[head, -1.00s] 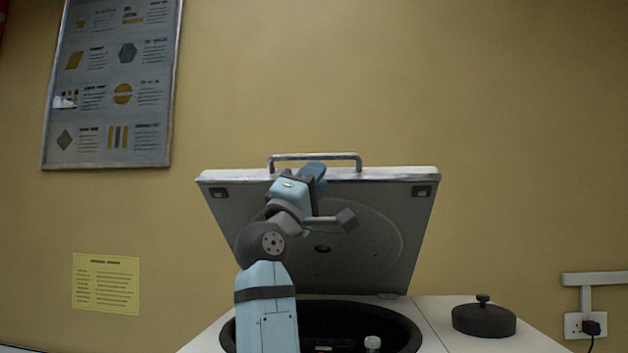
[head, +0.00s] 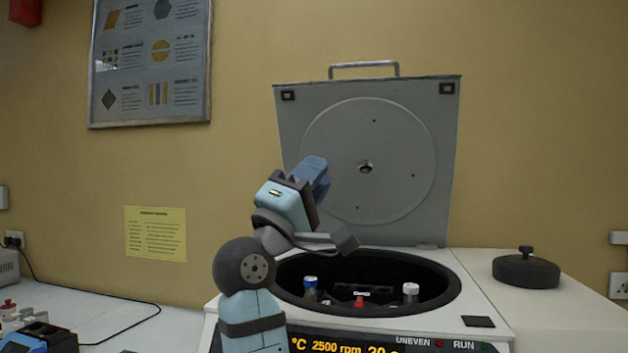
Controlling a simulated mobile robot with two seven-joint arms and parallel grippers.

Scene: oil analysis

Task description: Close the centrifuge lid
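The centrifuge lid (head: 296,125) stands raised, near upright, at the back of the centrifuge (head: 500,328). Its grey inner face is toward me and its handle (head: 364,66) is on the top edge. The round bowl (head: 445,283) below is uncovered, with several capped tubes inside. My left gripper (head: 317,172) is raised in front of the lid's lower left part, below the handle and apart from it. Its fingers overlap in this view, so I cannot tell whether they are open, and no held thing shows. My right gripper is out of view.
A dark round cover with a knob (head: 526,270) lies on the white surface at the right. A display panel (head: 345,347) is on the centrifuge's front. At the left, a cable (head: 135,338) and small items lie on a white bench (head: 85,305). The wall is behind.

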